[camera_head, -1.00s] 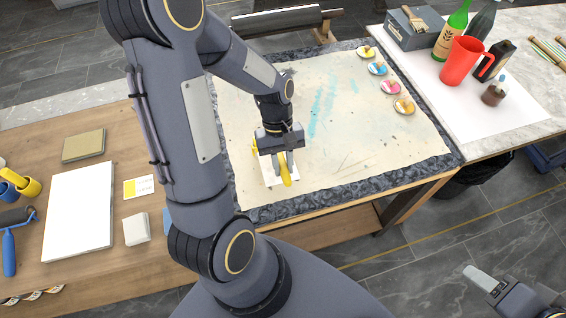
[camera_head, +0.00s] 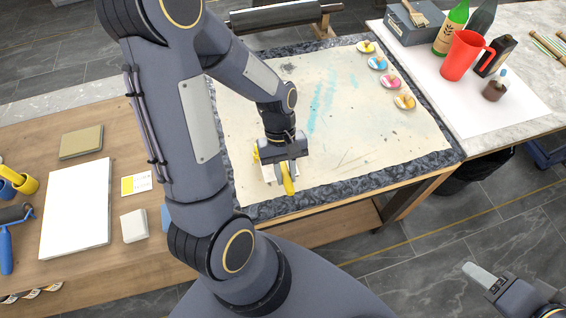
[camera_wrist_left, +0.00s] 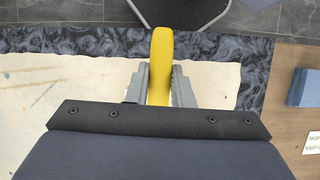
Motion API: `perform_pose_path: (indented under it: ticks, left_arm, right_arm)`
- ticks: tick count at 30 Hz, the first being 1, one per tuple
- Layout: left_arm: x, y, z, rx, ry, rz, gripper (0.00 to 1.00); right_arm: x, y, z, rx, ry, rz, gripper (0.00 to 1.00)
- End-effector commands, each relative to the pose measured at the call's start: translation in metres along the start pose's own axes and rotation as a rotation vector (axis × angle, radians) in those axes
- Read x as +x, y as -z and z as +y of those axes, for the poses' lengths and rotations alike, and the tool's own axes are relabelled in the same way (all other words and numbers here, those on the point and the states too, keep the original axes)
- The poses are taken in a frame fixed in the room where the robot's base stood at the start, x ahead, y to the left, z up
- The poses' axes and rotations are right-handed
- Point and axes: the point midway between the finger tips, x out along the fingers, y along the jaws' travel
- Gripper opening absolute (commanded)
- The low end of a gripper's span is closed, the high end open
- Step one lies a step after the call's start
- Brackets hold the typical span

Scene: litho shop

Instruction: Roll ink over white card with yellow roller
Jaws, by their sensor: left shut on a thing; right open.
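My left gripper (camera_head: 284,168) is shut on the yellow handle of the yellow roller (camera_head: 288,180), near the front left part of the cream sheet. In the left wrist view the yellow handle (camera_wrist_left: 160,62) stands between the two grey fingers (camera_wrist_left: 157,84). The white card (camera_head: 269,172) shows only as a small pale patch beside and under the gripper; most of it is hidden. The roller's drum is mostly hidden, so I cannot tell whether it touches the card. My right gripper (camera_head: 482,279) is open and empty over the floor at the lower right.
The cream sheet (camera_head: 330,120) with cyan smears lies on a dark marbled mat (camera_head: 300,203). Small ink dishes (camera_head: 377,63) line its right side. A red jug (camera_head: 462,56) and bottles stand on the right table. A white block (camera_head: 76,210) and blue roller (camera_head: 8,245) lie left.

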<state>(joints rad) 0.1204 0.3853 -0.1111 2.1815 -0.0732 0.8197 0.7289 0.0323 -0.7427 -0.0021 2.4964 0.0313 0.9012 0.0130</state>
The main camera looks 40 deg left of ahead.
Motion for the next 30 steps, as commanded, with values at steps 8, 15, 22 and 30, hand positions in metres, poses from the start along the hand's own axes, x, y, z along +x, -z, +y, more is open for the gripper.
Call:
perform_pose_path:
  ticks: [8,15,22,30]
  left_arm:
    - [0.008,-0.019,0.000,0.003,0.000,0.001,0.00]
    - [0.018,-0.040,0.001,0.002,0.000,0.001,0.00]
    - [0.023,-0.052,0.001,0.003,0.001,0.000,0.00]
    - [0.033,-0.075,0.001,0.001,0.000,0.001,0.00]
  right_arm:
    - [0.000,0.000,0.000,0.000,0.000,0.000,0.50]
    - [0.001,0.000,0.000,0.000,0.000,0.000,0.50]
    - [0.001,0.000,0.000,0.000,0.000,0.000,0.50]
    - [0.001,-0.001,0.001,0.000,0.000,0.000,0.50]
